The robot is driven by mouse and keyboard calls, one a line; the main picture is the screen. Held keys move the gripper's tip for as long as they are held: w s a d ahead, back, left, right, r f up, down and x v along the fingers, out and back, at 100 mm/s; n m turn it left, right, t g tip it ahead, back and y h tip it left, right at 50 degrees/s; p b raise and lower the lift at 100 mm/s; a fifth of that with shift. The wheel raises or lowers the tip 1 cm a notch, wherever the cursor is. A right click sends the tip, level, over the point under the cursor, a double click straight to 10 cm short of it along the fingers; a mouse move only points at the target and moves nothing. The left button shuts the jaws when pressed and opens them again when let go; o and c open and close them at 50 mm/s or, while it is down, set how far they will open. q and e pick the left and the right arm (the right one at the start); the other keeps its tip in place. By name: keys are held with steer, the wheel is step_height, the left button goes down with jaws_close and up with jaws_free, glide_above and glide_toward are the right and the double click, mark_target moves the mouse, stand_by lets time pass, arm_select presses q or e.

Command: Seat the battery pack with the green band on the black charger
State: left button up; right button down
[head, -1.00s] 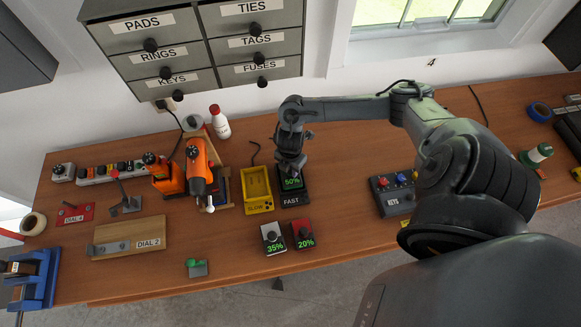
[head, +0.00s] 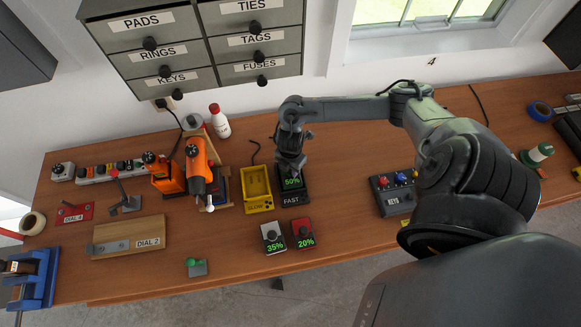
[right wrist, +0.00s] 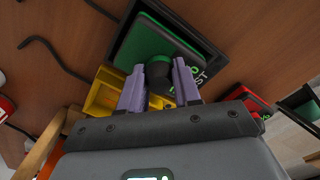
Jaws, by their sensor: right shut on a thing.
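The battery pack with the green band (head: 292,182) shows a green "50%" readout. It sits at the black charger (head: 292,199) labelled FAST. In the right wrist view the green pack (right wrist: 146,42) lies inside the black rim of the charger (right wrist: 196,38); I cannot tell whether it is fully down. My right gripper (head: 290,168) is above the pack and covers part of it. In the right wrist view its purple fingers (right wrist: 160,84) are shut on the pack's dark round knob. My left gripper is in neither view.
A yellow charger (head: 257,190) labelled SLOW stands just left of the black one. A grey "35%" pack (head: 273,238) and a red "20%" pack (head: 303,234) stand in front. An orange drill (head: 199,172) is farther left.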

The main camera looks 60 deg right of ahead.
steer(key=shift+f, duration=0.1)
steer(key=shift+c, duration=0.8)
jaws_free()
step_height(320, 180, up, 2)
steer(key=shift+p, duration=1)
step_height(320, 180, up, 5)
steer(key=p, duration=0.5)
steer(key=shift+f, duration=0.1)
steer(key=shift+r+p, duration=0.95)
steer(key=shift+r, duration=0.15)
